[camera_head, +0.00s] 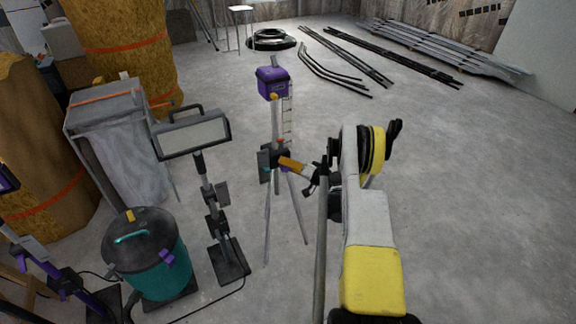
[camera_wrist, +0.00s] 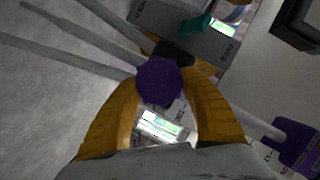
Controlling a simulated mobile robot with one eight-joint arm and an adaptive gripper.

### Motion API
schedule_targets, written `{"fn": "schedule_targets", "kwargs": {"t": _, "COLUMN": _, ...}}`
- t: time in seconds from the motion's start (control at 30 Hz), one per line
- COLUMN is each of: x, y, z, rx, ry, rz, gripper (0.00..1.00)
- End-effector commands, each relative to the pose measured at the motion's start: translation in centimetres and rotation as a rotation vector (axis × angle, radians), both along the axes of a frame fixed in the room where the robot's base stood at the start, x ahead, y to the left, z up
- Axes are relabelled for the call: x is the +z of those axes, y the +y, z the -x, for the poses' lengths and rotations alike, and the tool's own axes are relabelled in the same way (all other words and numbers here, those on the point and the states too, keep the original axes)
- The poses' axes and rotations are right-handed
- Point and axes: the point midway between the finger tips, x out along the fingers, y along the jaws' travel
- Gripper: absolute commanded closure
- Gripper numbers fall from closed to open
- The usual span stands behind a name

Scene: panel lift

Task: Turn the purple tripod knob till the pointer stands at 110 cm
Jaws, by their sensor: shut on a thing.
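The tripod (camera_head: 268,222) stands mid-floor with splayed legs, a purple head (camera_head: 272,83) on top and a pale graduated scale (camera_head: 287,110) beside its pole. A small red part, perhaps the pointer, shows near the scale's lower end (camera_head: 281,141); its reading is too small to make out. The round purple knob (camera_wrist: 159,82) fills the centre of the wrist view. My gripper (camera_wrist: 160,88) has its two orange fingers on either side of the knob, shut on it. In the head view my gripper (camera_head: 284,161) reaches the tripod's middle from the right.
A work lamp (camera_head: 192,135) on a stand is left of the tripod, with a teal bucket vacuum (camera_head: 150,262) and a grey bag stand (camera_head: 125,150) farther left. Dark pipes (camera_head: 345,55) lie at the back. The floor right of my arm is clear.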

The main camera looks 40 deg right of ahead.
Motion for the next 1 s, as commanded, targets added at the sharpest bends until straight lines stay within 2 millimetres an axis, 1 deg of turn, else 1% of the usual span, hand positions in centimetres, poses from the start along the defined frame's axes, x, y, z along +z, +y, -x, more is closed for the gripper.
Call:
{"fn": "schedule_targets", "kwargs": {"t": 0.23, "x": 0.10, "y": -0.08, "z": -0.12, "rx": -0.002, "ry": -0.013, "rz": -0.044, "gripper": 0.79}}
{"fn": "schedule_targets", "kwargs": {"t": 0.63, "x": 0.13, "y": -0.08, "z": -0.12, "rx": -0.002, "ry": -0.014, "rz": -0.048, "gripper": 0.79}}
{"fn": "schedule_targets", "kwargs": {"t": 0.67, "x": 0.12, "y": -0.08, "z": -0.13, "rx": -0.002, "ry": -0.014, "rz": -0.047, "gripper": 0.40}}
{"fn": "schedule_targets", "kwargs": {"t": 0.7, "x": 0.12, "y": -0.07, "z": -0.12, "rx": -0.002, "ry": -0.013, "rz": -0.047, "gripper": 0.28}}
{"fn": "schedule_targets", "kwargs": {"t": 0.73, "x": 0.11, "y": -0.07, "z": -0.11, "rx": -0.002, "ry": -0.013, "rz": -0.047, "gripper": 0.26}}
{"fn": "schedule_targets", "kwargs": {"t": 1.0, "x": 0.04, "y": -0.06, "z": 0.01, "rx": -0.001, "ry": -0.012, "rz": -0.046, "gripper": 0.26}}
